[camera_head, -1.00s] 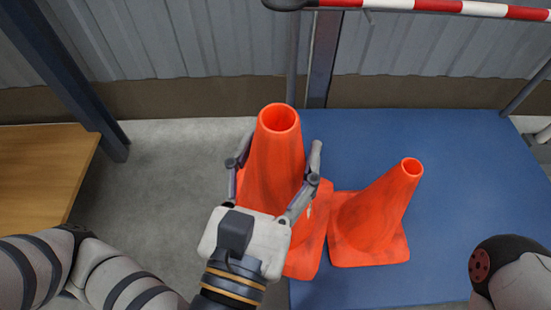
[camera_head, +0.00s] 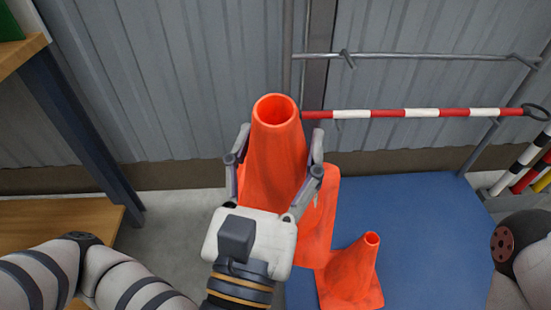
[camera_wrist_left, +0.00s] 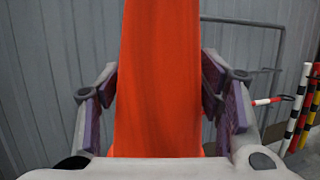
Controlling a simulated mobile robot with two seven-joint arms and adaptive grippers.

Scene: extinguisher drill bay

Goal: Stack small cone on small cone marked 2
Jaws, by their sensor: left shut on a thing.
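My left gripper (camera_head: 277,150) is shut around an orange cone (camera_head: 270,168), one finger on each side of its body. The held cone is roughly upright, its open top towards the head camera. Its base shows to the right of the fingers; the rest is hidden by my gripper. In the left wrist view the cone (camera_wrist_left: 158,90) fills the middle between the fingers (camera_wrist_left: 160,70). A second orange cone (camera_head: 354,270) stands upright on the blue mat, lower and to the right of the held cone. No number is visible on either. My right gripper is out of view.
The blue mat (camera_head: 430,235) is clear right of the standing cone. A red-and-white bar (camera_head: 430,113) and metal rails cross before the grey wall. A wooden table (camera_head: 60,215) is at left. Striped poles (camera_head: 525,165) are at the right edge.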

